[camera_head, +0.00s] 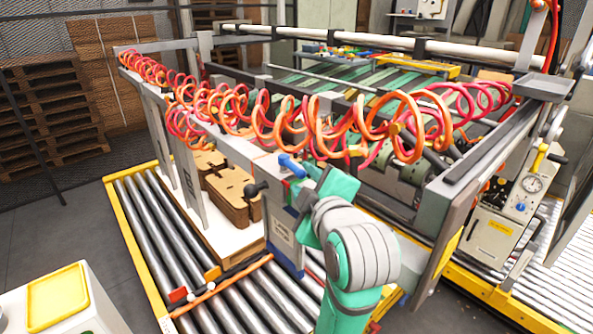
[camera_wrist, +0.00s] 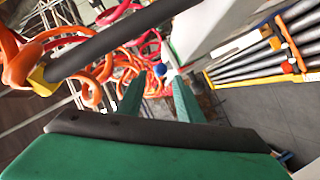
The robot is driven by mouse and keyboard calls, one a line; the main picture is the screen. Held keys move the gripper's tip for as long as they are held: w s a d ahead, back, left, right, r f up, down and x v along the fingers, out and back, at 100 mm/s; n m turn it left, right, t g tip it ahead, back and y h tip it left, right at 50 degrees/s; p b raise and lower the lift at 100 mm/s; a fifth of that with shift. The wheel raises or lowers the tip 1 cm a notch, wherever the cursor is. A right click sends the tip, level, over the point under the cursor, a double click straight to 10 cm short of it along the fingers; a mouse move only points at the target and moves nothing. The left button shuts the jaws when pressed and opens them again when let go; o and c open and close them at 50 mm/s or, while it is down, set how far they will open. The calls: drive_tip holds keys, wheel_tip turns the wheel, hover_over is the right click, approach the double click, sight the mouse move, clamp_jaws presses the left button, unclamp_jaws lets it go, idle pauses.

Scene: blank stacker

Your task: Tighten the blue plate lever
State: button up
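The blue plate lever (camera_head: 291,165) sits on top of the grey-and-blue post at the front of the machine. Its round blue end (camera_wrist: 160,70) shows in the wrist view, beyond and roughly between my fingertips. My gripper (camera_head: 312,178) is just right of the lever in the head view, its green body partly hidden by my own wrist. In the wrist view my gripper (camera_wrist: 158,83) has its two green fingers spread with a gap between them. I see nothing held. Whether a finger touches the lever I cannot tell.
A black-knobbed handle (camera_head: 254,189) sticks out left of the lever. Coiled orange and red hoses (camera_head: 290,125) hang close behind and above. A dark bar (camera_wrist: 120,40) crosses the wrist view. Brown cardboard blanks (camera_head: 232,190) are stacked to the left, beside the rollers (camera_head: 165,230).

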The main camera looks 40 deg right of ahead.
sight(299, 174)
drive_tip(key=x, duration=0.7)
drive_tip(key=shift+w, duration=0.15)
clamp_jaws()
